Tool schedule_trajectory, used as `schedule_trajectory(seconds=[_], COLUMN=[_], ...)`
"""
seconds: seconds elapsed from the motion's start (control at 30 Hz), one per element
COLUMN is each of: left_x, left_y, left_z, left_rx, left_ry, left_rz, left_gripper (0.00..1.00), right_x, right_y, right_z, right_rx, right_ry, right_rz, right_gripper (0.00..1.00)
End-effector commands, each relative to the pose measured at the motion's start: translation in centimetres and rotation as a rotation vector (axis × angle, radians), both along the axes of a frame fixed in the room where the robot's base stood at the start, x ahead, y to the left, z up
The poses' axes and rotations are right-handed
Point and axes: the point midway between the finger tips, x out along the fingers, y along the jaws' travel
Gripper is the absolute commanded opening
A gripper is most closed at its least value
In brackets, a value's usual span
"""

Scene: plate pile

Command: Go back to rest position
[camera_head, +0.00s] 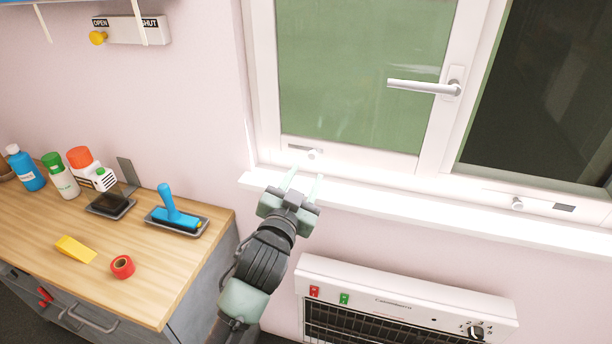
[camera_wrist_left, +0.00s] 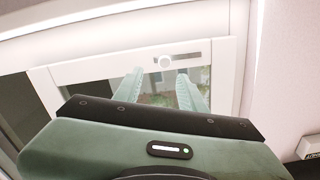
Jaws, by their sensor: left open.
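My left gripper (camera_head: 302,184) is raised in front of the window sill (camera_head: 400,212), with its fingers pointing up toward the lower window frame. Its two pale green fingers are apart and nothing shows between them. In the left wrist view the open fingers (camera_wrist_left: 165,90) point at the lower window frame (camera_wrist_left: 120,66) and its small round knob (camera_wrist_left: 164,61). I cannot tell whether the fingertips touch the sill or frame. My right gripper does not show in either view.
A wooden workbench (camera_head: 130,262) stands at left with bottles, a blue-handled tool (camera_head: 172,208), a yellow wedge (camera_head: 75,249) and red tape (camera_head: 122,267). A white heater (camera_head: 405,300) is below the sill at right.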

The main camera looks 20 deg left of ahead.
Motion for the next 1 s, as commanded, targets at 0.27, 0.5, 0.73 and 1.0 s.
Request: schedule_trajectory(seconds=[0.27, 0.5, 0.73, 1.0], left_x=[-0.9, -10.1, -20.9, -29.9], left_y=[0.6, 3.5, 4.7, 5.0], left_z=[-1.8, -13.2, -20.3, -23.2], left_rx=[-0.010, -0.075, -0.106, -0.115], left_ry=[0.059, 0.487, 0.866, 1.140], left_rz=[0.013, 0.084, 0.112, 0.113], left_gripper=[0.41, 0.41, 0.41, 0.41], right_x=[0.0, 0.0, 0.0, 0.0], right_y=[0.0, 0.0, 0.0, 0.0], right_z=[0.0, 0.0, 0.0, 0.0], right_rx=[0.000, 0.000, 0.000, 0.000], right_ry=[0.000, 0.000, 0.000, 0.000], right_rz=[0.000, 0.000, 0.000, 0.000], right_gripper=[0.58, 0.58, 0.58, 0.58])
